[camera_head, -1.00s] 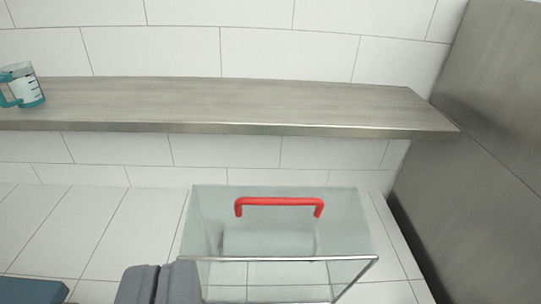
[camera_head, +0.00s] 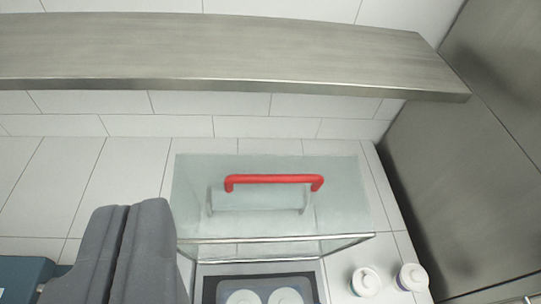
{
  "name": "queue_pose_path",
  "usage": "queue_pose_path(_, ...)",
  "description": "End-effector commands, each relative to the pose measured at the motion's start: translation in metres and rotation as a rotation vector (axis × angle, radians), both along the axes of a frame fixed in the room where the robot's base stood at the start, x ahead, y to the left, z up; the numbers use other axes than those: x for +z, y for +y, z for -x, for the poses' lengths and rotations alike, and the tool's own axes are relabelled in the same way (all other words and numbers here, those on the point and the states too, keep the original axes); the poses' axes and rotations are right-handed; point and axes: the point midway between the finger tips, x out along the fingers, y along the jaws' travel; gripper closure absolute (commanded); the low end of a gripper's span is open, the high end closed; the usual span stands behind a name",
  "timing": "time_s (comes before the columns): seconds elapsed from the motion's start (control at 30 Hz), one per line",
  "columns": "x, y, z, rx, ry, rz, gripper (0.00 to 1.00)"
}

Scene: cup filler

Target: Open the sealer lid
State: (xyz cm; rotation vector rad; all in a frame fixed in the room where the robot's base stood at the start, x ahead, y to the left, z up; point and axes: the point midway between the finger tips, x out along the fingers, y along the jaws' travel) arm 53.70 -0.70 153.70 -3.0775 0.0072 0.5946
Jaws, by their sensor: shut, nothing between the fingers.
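The sealer lid (camera_head: 340,215) is a clear glass-like cover with a metal front edge and a red bar handle (camera_head: 273,179). It stands raised and tilted back above the sealer (camera_head: 312,268), whose dark tray with two round white items shows below the lid's front edge. My gripper (camera_head: 130,215) is shut and empty, at the lower left of the view. It is left of the lid and apart from the red handle.
A metal shelf (camera_head: 220,50) runs along the tiled wall above and behind the lid. Two small white containers (camera_head: 366,281) and (camera_head: 411,277) stand right of the sealer. A metal panel (camera_head: 480,150) closes the right side. A blue box (camera_head: 25,278) is at the lower left.

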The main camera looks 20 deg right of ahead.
Motion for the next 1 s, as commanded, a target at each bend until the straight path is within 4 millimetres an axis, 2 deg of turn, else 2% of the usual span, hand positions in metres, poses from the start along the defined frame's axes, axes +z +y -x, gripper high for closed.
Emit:
queue_pose_path(0.03,0.004,-0.002,-0.013,-0.002,0.026,-0.002,1.00)
queue_pose_path(0.4,0.001,-0.023,-0.080,-0.021,0.209,-0.014,1.00)
queue_pose_path(0.67,-0.013,-0.040,-0.120,-0.041,0.341,-0.026,1.00)
queue_pose_path(1.0,-0.043,-0.066,-0.162,-0.077,0.518,-0.043,1.00)
